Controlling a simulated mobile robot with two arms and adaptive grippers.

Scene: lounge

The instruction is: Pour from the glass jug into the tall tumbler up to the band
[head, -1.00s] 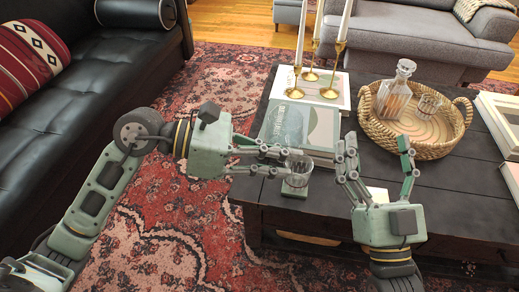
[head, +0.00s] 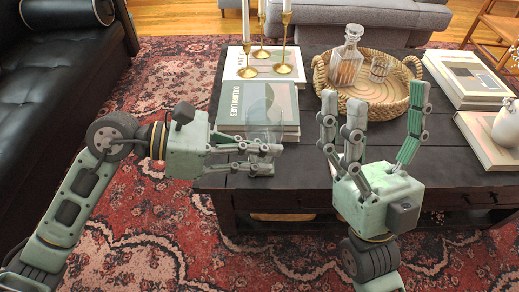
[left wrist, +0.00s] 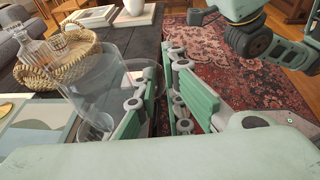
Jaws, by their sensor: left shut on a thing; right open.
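My left gripper (head: 270,158) is shut on a clear glass jug (left wrist: 98,80), apparently by its handle. The jug shows only faintly in the head view (head: 264,112), above the fingers, and I cannot tell its liquid level. My right gripper (head: 386,102) is open and empty, fingers up, right of the left gripper.
A large book (head: 232,103) lies just behind the left gripper. Brass candlesticks (head: 283,45) stand behind it. A wicker tray (head: 398,108) holds a decanter (head: 347,62) and a short glass (head: 380,68). Books (head: 470,82) and a white vase (head: 507,125) are at right.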

